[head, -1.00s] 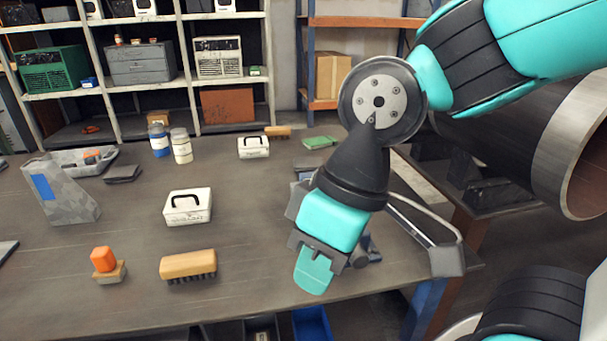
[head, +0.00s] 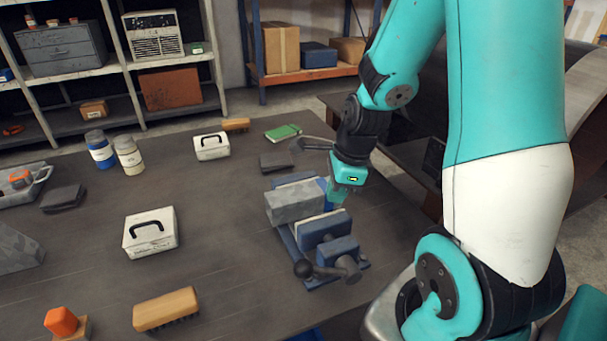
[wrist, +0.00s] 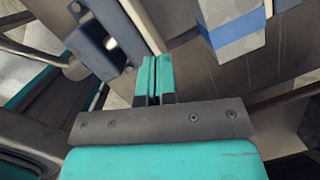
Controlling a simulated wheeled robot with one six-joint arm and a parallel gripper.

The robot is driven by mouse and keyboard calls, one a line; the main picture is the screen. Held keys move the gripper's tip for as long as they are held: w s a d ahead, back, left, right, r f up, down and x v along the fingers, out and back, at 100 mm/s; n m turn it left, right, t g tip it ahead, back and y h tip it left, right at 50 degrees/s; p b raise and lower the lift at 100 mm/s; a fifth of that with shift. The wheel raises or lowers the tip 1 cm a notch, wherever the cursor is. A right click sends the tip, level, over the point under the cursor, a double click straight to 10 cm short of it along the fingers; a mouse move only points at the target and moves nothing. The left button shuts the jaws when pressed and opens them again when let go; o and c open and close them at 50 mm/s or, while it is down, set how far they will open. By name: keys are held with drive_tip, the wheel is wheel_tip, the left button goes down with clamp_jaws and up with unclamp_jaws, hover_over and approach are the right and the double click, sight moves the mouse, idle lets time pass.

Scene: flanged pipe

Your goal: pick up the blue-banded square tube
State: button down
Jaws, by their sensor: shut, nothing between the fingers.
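The blue-banded square tube (head: 293,204) is a mottled grey bar lying between the blue jaws of a vise (head: 325,229) on the bench. Its blue band shows in the wrist view, where the tube (wrist: 237,35) is at the upper right. My gripper (head: 338,194) points down near the tube's right end in the head view. In the wrist view my gripper (wrist: 157,62) has its teal fingers together and empty, with the tube to their right and apart from them. The head view does not show the exact gap.
A white case (head: 150,232), a wooden brush (head: 166,309) and an orange-topped item (head: 62,322) stand left of the vise. Behind are a smaller white case (head: 211,146), a green book (head: 283,132) and two jars. A grey mottled piece (head: 14,246) is cut by the left edge.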

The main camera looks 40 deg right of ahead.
sight(303, 193)
drive_tip(key=s+d+f+m, duration=0.1)
drive_tip(key=d+f+m, duration=0.1)
drive_tip(key=d+m, duration=0.25)
drive_tip(key=shift+m+h, duration=0.3)
drive_tip(key=shift+m, duration=0.05)
drive_tip(key=w+a+p, duration=0.1)
drive_tip(key=w+a, duration=0.1)
drive_tip(key=w, duration=0.1)
drive_tip(key=w+a+p, duration=0.1)
drive_tip(key=w, duration=0.2)
drive_tip(key=w+a+p, duration=0.2)
drive_tip(key=w, duration=0.2)
drive_tip(key=shift+a+r, duration=0.1)
drive_tip(key=shift+a, duration=0.25)
drive_tip(key=shift+a+f+p, duration=0.1)
drive_tip(key=shift+f+p, duration=0.15)
drive_tip(key=shift+p, duration=0.05)
drive_tip(key=shift+f, duration=0.6)
drive_tip(key=shift+s+f+b, duration=0.1)
drive_tip(key=shift+b, duration=0.2)
